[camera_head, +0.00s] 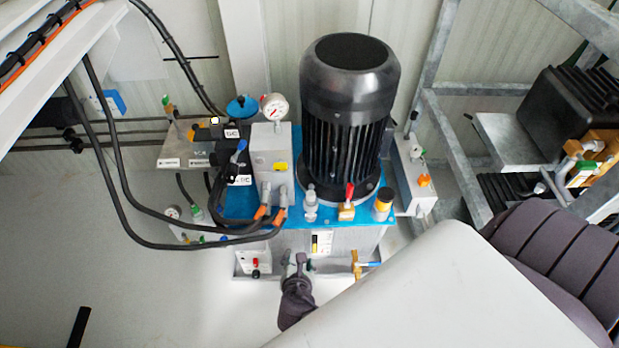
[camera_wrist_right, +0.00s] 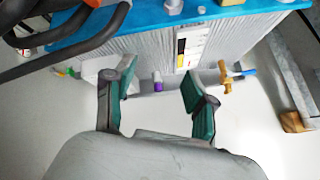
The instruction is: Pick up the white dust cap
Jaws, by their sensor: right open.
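My right gripper (camera_head: 297,262) is in front of the blue-topped pump unit, low near its front face. In the right wrist view its two green-padded fingers (camera_wrist_right: 163,92) are apart, with nothing gripped between them. A small purple-and-white cylindrical piece (camera_wrist_right: 158,81) shows in the gap between the fingers, beyond the tips, at the foot of the tank. I cannot tell for sure whether it is the white dust cap. In the head view the gripper largely covers that spot. My left gripper is not in view.
The tank's blue top (camera_head: 333,216) carries a black motor (camera_head: 348,110) and a pressure gauge (camera_head: 274,106). Black hoses with orange ends (camera_head: 270,213) hang at the left. A brass valve with a blue handle (camera_head: 357,265) is right of the gripper. Pale floor is open at left.

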